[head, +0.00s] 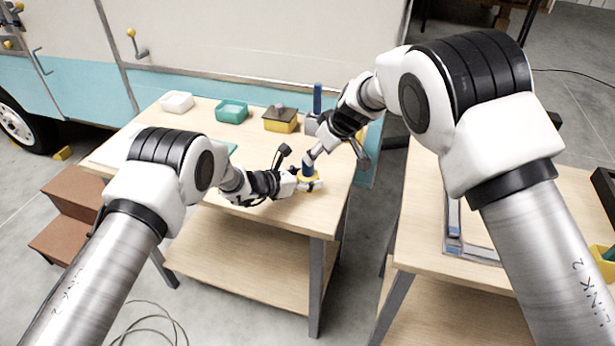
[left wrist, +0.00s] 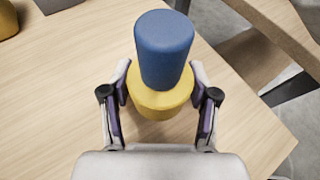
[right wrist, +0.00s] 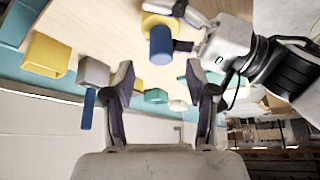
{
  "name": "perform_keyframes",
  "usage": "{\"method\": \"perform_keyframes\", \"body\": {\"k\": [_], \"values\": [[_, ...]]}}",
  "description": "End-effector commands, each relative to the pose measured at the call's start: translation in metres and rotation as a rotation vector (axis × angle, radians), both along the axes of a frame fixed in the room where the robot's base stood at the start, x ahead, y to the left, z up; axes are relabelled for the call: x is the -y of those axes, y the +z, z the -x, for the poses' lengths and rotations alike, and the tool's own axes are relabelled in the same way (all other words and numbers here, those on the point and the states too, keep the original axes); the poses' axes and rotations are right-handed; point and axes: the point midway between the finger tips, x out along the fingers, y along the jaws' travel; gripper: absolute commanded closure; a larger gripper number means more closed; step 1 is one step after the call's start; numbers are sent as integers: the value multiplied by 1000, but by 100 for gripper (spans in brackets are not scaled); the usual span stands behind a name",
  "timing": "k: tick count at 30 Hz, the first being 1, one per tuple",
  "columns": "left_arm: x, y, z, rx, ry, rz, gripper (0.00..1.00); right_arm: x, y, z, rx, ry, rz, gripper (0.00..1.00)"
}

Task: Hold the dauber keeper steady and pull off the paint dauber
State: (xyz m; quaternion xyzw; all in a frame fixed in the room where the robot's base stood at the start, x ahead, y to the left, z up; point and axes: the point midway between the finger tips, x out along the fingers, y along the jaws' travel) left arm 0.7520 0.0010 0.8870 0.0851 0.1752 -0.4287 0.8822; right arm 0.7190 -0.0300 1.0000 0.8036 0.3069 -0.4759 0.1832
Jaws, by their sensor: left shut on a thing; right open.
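The dauber keeper is a short yellow round piece (left wrist: 160,103) on the wooden table. The paint dauber, a blue cylinder (left wrist: 164,48), stands upright in it. My left gripper (left wrist: 160,98) is shut on the keeper, one finger on each side. In the head view, my left gripper (head: 306,184) holds the keeper near the table's front right corner. My right gripper (right wrist: 160,72) is open and empty. In the right wrist view, the dauber (right wrist: 161,46) and keeper (right wrist: 152,20) lie beyond its fingertips, apart from them. In the head view, my right gripper (head: 311,157) partly covers the dauber.
On the table (head: 215,131) stand a white bin (head: 177,102), a teal bin (head: 231,111), a yellow box (head: 280,124) and a grey block (head: 311,126) with an upright blue piece (head: 317,97). A second table (head: 425,240) is on the right, across a gap.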

Motion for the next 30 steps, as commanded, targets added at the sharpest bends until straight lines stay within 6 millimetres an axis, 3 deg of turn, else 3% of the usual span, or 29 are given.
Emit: {"method": "perform_keyframes", "body": {"k": [12, 23, 27, 28, 30], "values": [[0, 0, 0, 0, 0, 0, 84, -20, -54, -22, 0, 3, -1, 44], [0, 0, 0, 0, 0, 0, 84, -22, -60, -25, 1, 2, -1, 44], [0, 0, 0, 0, 0, 0, 84, -22, -60, -25, 1, 2, -1, 93], [0, 0, 0, 0, 0, 0, 84, -22, -60, -25, 1, 2, -1, 100], [0, 0, 0, 0, 0, 0, 84, -22, -60, -25, 1, 2, -1, 100]]}}
